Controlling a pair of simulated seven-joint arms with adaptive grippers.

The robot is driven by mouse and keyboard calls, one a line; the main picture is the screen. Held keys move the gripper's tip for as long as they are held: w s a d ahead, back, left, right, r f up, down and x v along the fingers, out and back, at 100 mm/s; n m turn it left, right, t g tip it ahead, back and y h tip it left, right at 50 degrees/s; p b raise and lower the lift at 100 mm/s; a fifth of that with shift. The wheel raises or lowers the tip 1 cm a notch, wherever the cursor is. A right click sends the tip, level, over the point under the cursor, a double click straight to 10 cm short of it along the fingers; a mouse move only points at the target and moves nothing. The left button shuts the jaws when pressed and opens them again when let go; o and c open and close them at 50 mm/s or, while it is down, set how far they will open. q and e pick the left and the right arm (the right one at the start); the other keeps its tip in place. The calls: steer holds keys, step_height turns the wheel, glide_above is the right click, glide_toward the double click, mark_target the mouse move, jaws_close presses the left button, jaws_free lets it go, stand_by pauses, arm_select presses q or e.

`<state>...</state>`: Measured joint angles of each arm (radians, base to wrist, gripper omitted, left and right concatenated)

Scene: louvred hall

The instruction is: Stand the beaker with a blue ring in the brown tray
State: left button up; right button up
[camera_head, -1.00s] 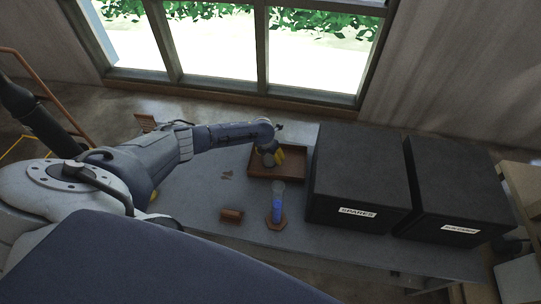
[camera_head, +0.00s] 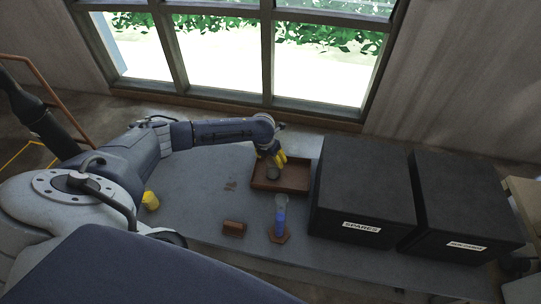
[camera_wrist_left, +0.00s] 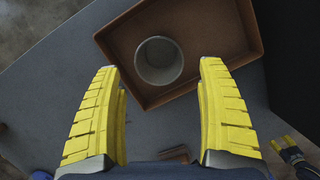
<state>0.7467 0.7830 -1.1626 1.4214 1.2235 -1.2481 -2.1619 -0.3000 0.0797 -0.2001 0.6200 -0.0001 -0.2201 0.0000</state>
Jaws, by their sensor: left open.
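A grey beaker (camera_head: 273,172) stands upright inside the brown tray (camera_head: 296,190), towards its left part. In the left wrist view the beaker (camera_wrist_left: 160,61) shows its open round rim, near one wall of the tray (camera_wrist_left: 222,22). No blue ring can be made out on it. My left gripper (camera_head: 272,156) is just above and behind the beaker. In the left wrist view its yellow fingers (camera_wrist_left: 158,66) are spread wide and apart from the beaker, with nothing between them. A yellow-fingered gripper, apparently my right one (camera_wrist_left: 285,143), shows small at the lower right edge of that view.
A cylinder with blue in it (camera_head: 280,218) stands on a hexagonal brown foot in front of the tray. A brown block (camera_head: 234,228) lies left of it. A black box labelled SPARES (camera_head: 362,190) stands close right of the tray, another (camera_head: 462,200) beyond it.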

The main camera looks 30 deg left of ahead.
arm_select(q)
steer(key=shift+v, duration=1.3)
